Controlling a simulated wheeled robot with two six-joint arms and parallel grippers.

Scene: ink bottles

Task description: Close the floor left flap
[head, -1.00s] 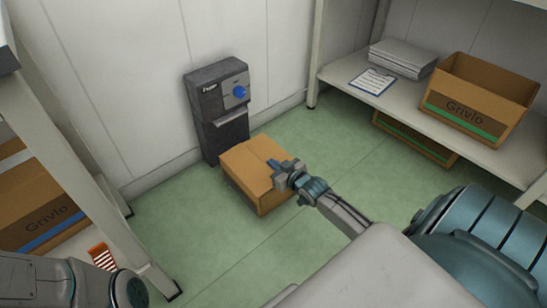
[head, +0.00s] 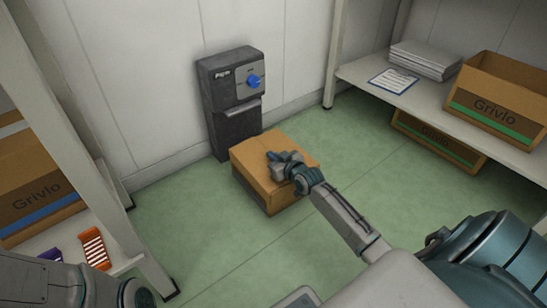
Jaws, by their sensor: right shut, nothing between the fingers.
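A brown cardboard box (head: 252,183) stands on the green floor in front of a dark wall-side machine. Its top looks mostly covered by flaps (head: 258,146); I cannot tell whether the left flap lies fully flat. My right gripper (head: 273,157) is shut and empty, at the top of the box near its middle, and it hides part of the top. I cannot tell whether it touches the cardboard. My left arm shows at the lower left, but its gripper is out of view.
The dark machine (head: 232,130) with a blue knob stands behind the box. A left shelf holds a blue-striped box (head: 40,195) and an orange item (head: 95,247). A right shelf holds a green-striped open box (head: 495,105), papers and a clipboard (head: 393,80). Green floor (head: 350,135) is free right of the box.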

